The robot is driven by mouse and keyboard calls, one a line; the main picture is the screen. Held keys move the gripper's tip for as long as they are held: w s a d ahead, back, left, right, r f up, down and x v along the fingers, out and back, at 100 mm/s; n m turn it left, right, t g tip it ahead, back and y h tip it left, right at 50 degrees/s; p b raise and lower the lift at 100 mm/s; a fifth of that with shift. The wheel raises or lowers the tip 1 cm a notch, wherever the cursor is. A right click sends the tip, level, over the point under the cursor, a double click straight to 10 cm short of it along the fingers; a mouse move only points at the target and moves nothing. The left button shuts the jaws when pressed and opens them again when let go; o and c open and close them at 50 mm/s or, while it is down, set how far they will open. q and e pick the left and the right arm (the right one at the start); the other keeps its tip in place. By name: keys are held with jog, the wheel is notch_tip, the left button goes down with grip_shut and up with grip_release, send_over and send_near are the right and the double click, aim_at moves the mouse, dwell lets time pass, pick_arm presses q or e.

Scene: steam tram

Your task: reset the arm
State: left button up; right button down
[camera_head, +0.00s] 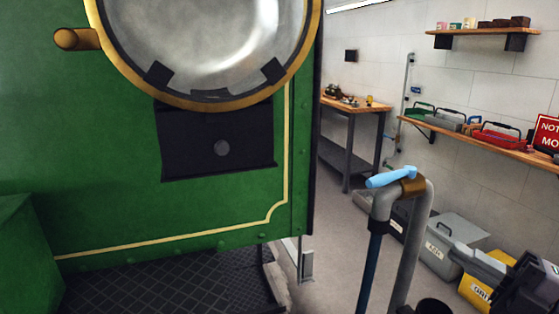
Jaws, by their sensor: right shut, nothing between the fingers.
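My right gripper (466,257) shows at the lower right, in front of the storage bins. Its grey fingers point left and are shut with nothing between them. It is apart from the bent grey pipe (419,245) with the light blue handle (391,177), which stands to its left. My left gripper is not in view.
The green tram wall (110,190) with a round brass-rimmed window (215,103) fills the left side. Grey bins (455,233) and a yellow bin (478,292) stand along the right wall below shelves (480,141). A workbench (352,104) stands at the back.

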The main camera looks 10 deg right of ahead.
notch_tip(320, 180, down, 18)
jog(key=s+d+m+t+h+p, duration=0.1)
jog(key=m+t+h, duration=0.1)
jog(key=m+h, duration=1.1)
jog(key=s+a+f+m+g, duration=0.3)
jog(key=s+a+f+m, duration=0.1)
jog(key=f, duration=0.4)
jog(key=s+a+f+m+g+y+p, duration=0.1)
jog(key=s+a+f+m+g, duration=0.2)
jog(key=s+a+f+m, duration=0.2)
jog(key=s+a+f, duration=0.1)
jog(key=a+f, duration=0.2)
jog(key=shift+a+f+m+g, duration=0.15)
jog(key=shift+a+m+g, duration=0.1)
jog(key=shift+m+g, duration=0.05)
